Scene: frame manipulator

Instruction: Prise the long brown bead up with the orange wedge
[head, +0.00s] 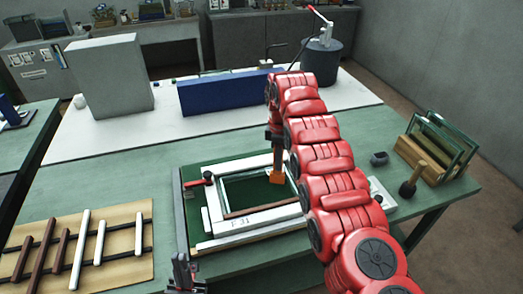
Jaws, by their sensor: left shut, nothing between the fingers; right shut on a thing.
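A white frame marked "F 31" (237,226) lies on a green mat on the bench, with glass (245,190) inside it. The long brown bead (262,209) runs along the frame's front inner edge. My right gripper (276,148) points down over the frame's right part, shut on the orange wedge (278,177). The wedge's lower end is close above the bead's right part; I cannot tell whether they touch. My red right arm hides the frame's right side. My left gripper (181,268) is shut and empty at the bottom edge, in front of the frame's left corner.
A board (125,262) with brown and white strips lies at left. A red-handled clamp (200,182) sits at the frame's left. A mallet (412,180), a small dark bowl (379,158) and a glass rack (438,145) stand right. A blue block (222,93) and grey box (110,75) stand behind.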

